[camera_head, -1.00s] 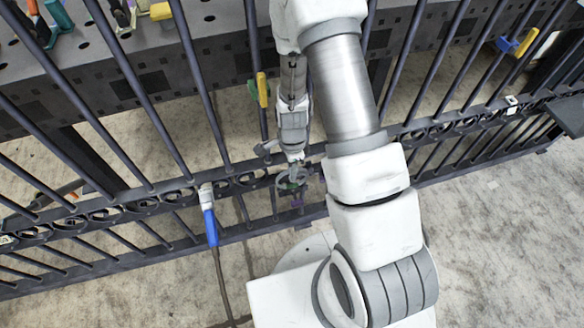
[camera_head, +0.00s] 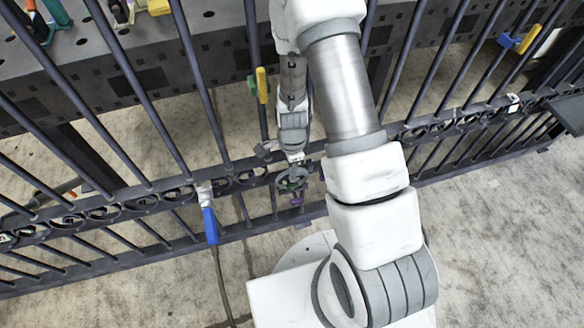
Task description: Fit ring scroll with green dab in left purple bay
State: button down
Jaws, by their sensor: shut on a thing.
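My gripper (camera_head: 295,158) points down at the gate's scroll band, beside my white arm. It is shut on a dark ring scroll (camera_head: 291,181), which shows at the band's height with some green on it. The scroll's exact seating in the band cannot be told. A small purple mark (camera_head: 297,201) shows on the gate just below the scroll. No second purple mark can be made out, and my arm hides part of the band to the right. The dark gate (camera_head: 130,203) has several ring scrolls between its two rails.
A blue-handled tool with a white head (camera_head: 209,222) hangs on the band left of my gripper, its cable trailing down. A yellow and green clamp (camera_head: 262,86) is on a bar above. A dark workbench (camera_head: 150,65) stands behind the gate. Bare floor (camera_head: 500,230) lies at right.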

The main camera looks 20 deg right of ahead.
jog(key=shift+f+b, duration=0.4)
jog(key=shift+f, duration=0.05)
dwell(0.3)
jog(key=c, duration=0.8)
grip_release()
notch_tip(320, 180, up, 18)
jog(key=p, duration=0.6)
jog(key=shift+f+p, duration=0.25)
jog(key=shift+p, duration=0.1)
